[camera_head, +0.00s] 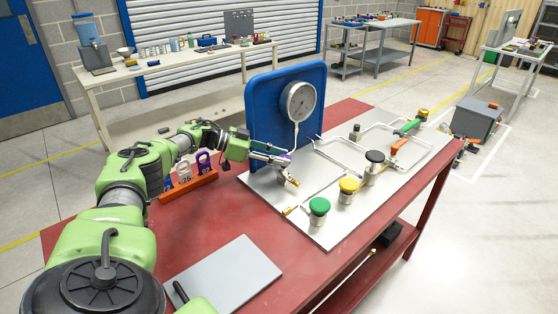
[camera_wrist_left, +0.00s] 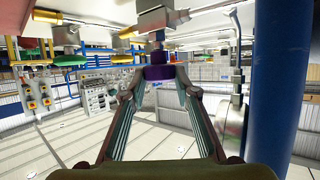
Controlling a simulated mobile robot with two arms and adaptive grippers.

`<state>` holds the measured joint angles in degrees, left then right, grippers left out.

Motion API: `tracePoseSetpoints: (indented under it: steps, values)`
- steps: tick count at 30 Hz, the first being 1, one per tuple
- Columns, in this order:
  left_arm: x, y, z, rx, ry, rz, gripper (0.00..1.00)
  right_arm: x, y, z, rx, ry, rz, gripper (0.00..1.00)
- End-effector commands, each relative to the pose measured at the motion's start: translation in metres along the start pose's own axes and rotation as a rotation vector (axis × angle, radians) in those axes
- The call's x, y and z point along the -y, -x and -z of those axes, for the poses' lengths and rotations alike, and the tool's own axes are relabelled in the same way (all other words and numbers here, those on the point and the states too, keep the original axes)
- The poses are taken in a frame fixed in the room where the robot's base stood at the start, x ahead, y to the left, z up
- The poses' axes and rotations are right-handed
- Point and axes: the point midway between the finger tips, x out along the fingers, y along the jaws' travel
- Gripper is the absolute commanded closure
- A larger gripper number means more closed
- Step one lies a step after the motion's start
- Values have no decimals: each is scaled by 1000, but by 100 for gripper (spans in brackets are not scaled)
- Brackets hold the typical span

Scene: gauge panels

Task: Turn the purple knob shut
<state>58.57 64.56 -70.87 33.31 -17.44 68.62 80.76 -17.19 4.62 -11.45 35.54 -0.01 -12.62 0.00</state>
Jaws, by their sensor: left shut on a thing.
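The purple knob (camera_wrist_left: 158,72) sits on a metal valve fitting and shows between my fingertips in the left wrist view. That view looks upside down. In the head view only a little of the purple shows at the valve beside the blue gauge panel. My left gripper (camera_head: 279,159) reaches in from the left, and its fingers also show in the left wrist view (camera_wrist_left: 160,76). They are shut on the purple knob, one on each side. A round white gauge (camera_head: 298,101) is mounted on the blue panel (camera_head: 262,112). My right gripper is not in view.
The grey plate carries pipes and other knobs: green (camera_head: 319,205), yellow (camera_head: 349,185) and black (camera_head: 374,156). An orange rack (camera_head: 188,187) with padlocks stands under my left arm. A grey sheet (camera_head: 226,276) lies on the red table's near part.

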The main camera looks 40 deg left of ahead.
Motion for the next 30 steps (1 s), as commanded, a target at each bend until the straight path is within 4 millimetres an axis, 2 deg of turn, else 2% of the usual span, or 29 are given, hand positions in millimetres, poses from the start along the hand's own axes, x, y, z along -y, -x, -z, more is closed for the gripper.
tracePoseSetpoints:
  steps: [10,11,12,13,23,26,30]
  values:
    - [-1,-1,-1,2,-1,-3,93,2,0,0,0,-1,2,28]
    - [-1,-1,-1,2,-1,-3,69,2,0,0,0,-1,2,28]
    - [-1,-1,-1,2,-1,-3,59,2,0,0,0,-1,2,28]
    - [-1,-1,-1,2,-1,-3,55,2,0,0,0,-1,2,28]
    - [0,0,0,0,-1,-2,55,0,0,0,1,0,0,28]
    - [0,7,0,1,0,-1,55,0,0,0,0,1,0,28]
    - [1,30,-1,2,0,1,55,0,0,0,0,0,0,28]
